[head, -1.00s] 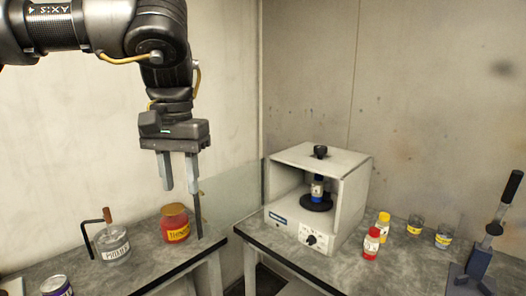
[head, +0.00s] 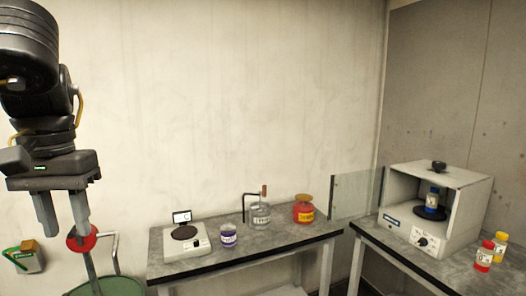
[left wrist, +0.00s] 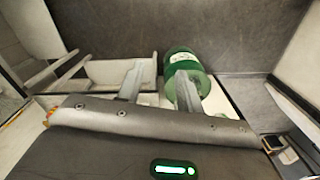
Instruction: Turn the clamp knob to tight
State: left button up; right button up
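A black knob (head: 439,166) sits on top of a white box-shaped machine (head: 465,215) at the right of the head view; I take it as the clamp knob. Below it, inside the open box, a small blue bottle (head: 432,198) stands on a black round plate (head: 431,213). A dial (head: 423,241) is on the machine's front; its setting is too small to read. My left gripper (head: 64,230) is open and empty at the far left, well away from the machine. Its spread fingers also show in the left wrist view (left wrist: 158,85). My right gripper is not in view.
The left table (head: 285,240) holds a scale (head: 187,242), a purple-labelled can (head: 229,234), a clear jar (head: 261,214) and a red jar (head: 303,210). A glass panel (head: 356,194) stands beside the machine. Red (head: 484,257) and yellow bottles (head: 499,247) are right. A green drum (head: 108,287) is lower left.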

aim_at(438, 165)
jog(key=i, duration=1.35)
jog(key=z, duration=0.4)
jog(key=i, duration=1.05)
jog(key=z, duration=1.6)
jog(key=i, duration=0.9)
jog(key=z, duration=1)
